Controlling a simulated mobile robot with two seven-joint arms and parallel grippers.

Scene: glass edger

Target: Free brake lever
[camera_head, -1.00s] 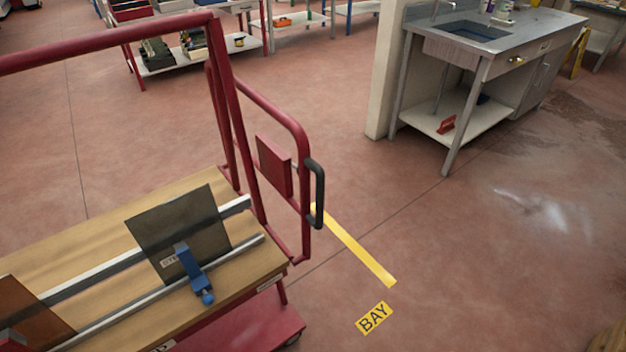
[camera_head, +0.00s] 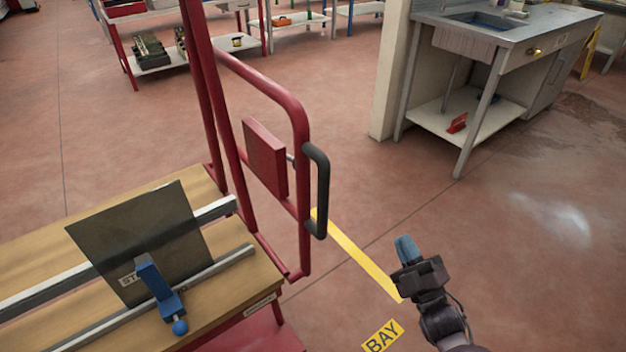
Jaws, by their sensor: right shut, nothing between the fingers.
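The red cart (camera_head: 303,113) fills the left side, with a tubular end frame. A black handle-shaped lever (camera_head: 322,190) is attached to the right side of this frame, beside a red plate (camera_head: 265,158); it looks like the brake lever. My right gripper (camera_head: 406,248) is in the lower right, over the floor, with its bluish fingertips together and nothing held. It is apart from the lever, to its right and lower in the picture. My left gripper is not in view.
A dark panel (camera_head: 150,238) leans on the cart's wooden deck (camera_head: 245,276), by a blue clamp (camera_head: 158,292) and metal rails. A yellow floor strip (camera_head: 358,258) and BAY label (camera_head: 382,337) lie beside the cart. A sink bench (camera_head: 490,40) stands at upper right. Floor between is clear.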

